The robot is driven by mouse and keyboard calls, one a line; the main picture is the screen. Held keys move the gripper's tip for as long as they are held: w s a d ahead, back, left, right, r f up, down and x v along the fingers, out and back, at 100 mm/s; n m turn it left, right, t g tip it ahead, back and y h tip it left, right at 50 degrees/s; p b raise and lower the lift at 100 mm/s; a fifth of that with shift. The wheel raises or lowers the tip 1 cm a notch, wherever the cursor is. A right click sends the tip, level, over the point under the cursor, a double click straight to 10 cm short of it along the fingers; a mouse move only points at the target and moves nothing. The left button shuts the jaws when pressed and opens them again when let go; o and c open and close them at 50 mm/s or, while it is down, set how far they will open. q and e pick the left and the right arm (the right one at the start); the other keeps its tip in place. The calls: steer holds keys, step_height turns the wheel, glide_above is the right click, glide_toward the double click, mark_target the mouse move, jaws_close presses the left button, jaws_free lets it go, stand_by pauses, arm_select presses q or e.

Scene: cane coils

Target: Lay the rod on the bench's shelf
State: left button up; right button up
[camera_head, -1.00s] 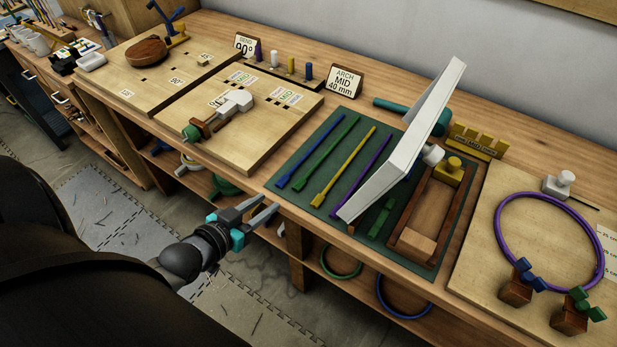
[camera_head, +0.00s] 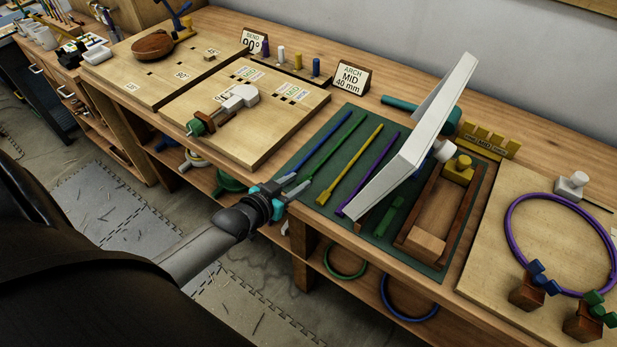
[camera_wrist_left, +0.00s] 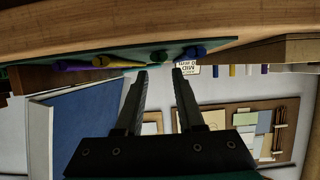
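Several thin rods lie side by side on the green mat (camera_head: 285,176): a blue rod (camera_head: 322,138), a green rod (camera_head: 337,148), a yellow rod (camera_head: 352,163) and a purple rod (camera_head: 374,167). The frames do not show which one the task means. My left gripper (camera_head: 292,186) is at the mat's front left corner, by the near ends of the blue and green rods. In the left wrist view its fingers (camera_wrist_left: 160,76) are apart with nothing between them, and the blue rod's end (camera_wrist_left: 195,52) is just beyond. The bench's shelf (camera_head: 365,285) is under the top. My right gripper is out of view.
A tilted white panel (camera_head: 418,140) stands over the mat's right part, beside a wooden tray (camera_head: 402,243). A green ring (camera_head: 345,275) and a blue ring (camera_head: 405,316) are at the shelf. A clamp board (camera_head: 265,150) lies left of the mat.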

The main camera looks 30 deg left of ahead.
mark_target(308, 176)
arm_select(q)
steer(key=shift+b+x, duration=0.4)
steer(key=shift+x, duration=1.45)
steer(key=shift+s+f, duration=0.1)
steer(key=shift+f, duration=0.05)
steer(key=shift+a, duration=0.1)
jaws_close()
